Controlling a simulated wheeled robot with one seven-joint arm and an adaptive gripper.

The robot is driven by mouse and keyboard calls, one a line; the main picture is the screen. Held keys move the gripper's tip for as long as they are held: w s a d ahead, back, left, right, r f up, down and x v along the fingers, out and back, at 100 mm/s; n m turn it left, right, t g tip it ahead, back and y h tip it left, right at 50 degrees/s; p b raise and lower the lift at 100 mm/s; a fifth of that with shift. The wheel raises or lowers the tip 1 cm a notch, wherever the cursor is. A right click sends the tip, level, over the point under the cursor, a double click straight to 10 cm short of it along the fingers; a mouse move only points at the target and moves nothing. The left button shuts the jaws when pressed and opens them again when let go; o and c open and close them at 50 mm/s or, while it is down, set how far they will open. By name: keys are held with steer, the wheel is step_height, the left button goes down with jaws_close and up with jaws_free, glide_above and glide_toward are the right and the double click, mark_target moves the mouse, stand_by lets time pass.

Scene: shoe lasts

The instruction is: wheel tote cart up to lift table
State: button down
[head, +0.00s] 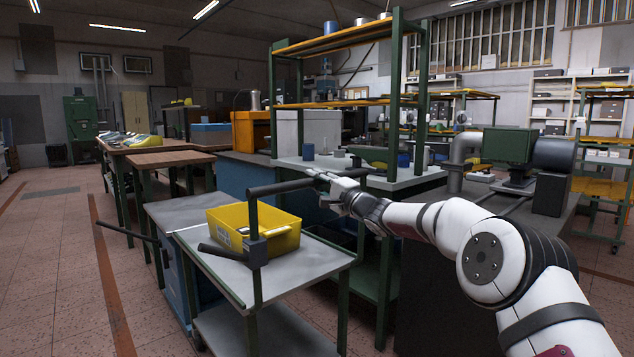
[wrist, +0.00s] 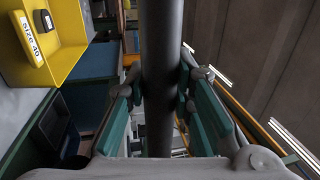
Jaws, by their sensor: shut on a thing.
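The tote cart (head: 222,272) has a grey top, a lower shelf and green legs. A yellow tote (head: 270,242) sits on its top; its "SIZE 40" label shows in the wrist view (wrist: 38,38). The cart's dark handle bar (head: 280,187) runs across above the near end. My gripper (head: 325,177) is shut on this bar near its right part; in the wrist view the bar (wrist: 161,80) passes between the green-padded fingers (wrist: 163,105). A grey-topped table with a blue body (head: 185,212), probably the lift table, stands just behind the cart at left. The gap between them is hard to judge.
A dark bar (head: 125,232) sticks out at left near the grey-topped table. Brown-topped workbenches (head: 170,160) stand beyond it. A green shelved bench (head: 375,180) stands close behind and right of the cart. Open tiled floor (head: 50,260) lies to the left.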

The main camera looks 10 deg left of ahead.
steer(key=c, duration=1.4)
jaws_free()
steer(key=shift+a+f, duration=0.15)
steer(key=shift+a, duration=0.15)
steer(key=shift+o, duration=0.2)
steer(key=shift+d, duration=0.2)
steer(key=shift+s+d+f, duration=0.1)
steer(key=shift+s+d, duration=0.25)
steer(key=shift+d, duration=0.15)
steer(key=v, duration=1)
steer(key=shift+s, duration=0.25)
steer(key=shift+d+f, duration=0.1)
